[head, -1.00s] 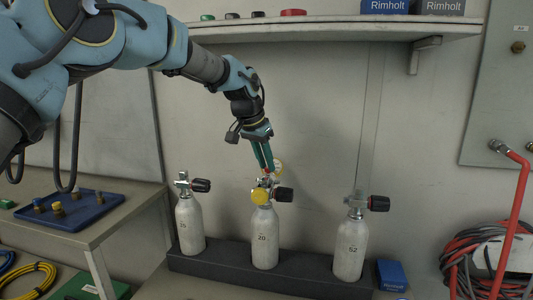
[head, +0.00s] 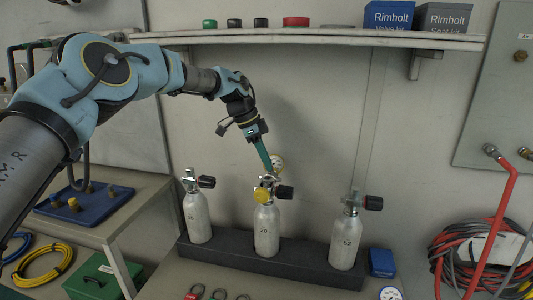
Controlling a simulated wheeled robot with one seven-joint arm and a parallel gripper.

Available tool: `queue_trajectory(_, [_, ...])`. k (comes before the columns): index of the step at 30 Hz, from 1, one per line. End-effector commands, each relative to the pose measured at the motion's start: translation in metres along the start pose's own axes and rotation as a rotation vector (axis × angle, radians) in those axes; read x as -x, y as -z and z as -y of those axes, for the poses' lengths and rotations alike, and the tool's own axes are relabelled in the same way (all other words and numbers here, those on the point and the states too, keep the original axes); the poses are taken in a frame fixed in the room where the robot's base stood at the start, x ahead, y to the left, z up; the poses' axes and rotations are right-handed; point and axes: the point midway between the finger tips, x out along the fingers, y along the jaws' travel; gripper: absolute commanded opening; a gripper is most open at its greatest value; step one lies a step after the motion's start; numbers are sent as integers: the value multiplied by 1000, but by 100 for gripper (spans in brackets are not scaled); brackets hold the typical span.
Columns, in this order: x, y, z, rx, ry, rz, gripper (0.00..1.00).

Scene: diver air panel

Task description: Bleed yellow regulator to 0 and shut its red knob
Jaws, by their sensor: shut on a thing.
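The yellow regulator (head: 262,196) is clamped on the valve at the top of the middle cylinder (head: 266,232). A small round gauge (head: 278,162) with a pale face shows just behind it; its needle is too small to read. A black knob with a red band (head: 284,192) sticks out to the right of the valve. My gripper (head: 269,169) points down from above, with its teal fingers shut at the top of the regulator, in front of the gauge's left side. The small part between the fingertips is hidden. The red-banded knob is clear of the fingers.
A left cylinder (head: 198,218) and a right cylinder (head: 345,242), each with a similar knob, stand in the same dark rack (head: 290,267). A shelf (head: 330,40) runs above. A blue box (head: 382,263) sits right of the rack; coiled hoses (head: 470,255) hang farther right.

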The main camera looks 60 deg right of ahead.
Motion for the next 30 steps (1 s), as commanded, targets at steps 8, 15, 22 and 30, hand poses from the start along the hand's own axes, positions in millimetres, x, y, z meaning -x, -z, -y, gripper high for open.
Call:
queue_trajectory(8, [1, 0, 1, -81, -33, 1, 0])
queue_trajectory(15, [0, 0, 1, -98, -41, 2, 0])
queue_trajectory(22, [0, 0, 1, -97, -41, 2, 0])
queue_trajectory(30, [0, 0, 1, -97, -40, 1, 50])
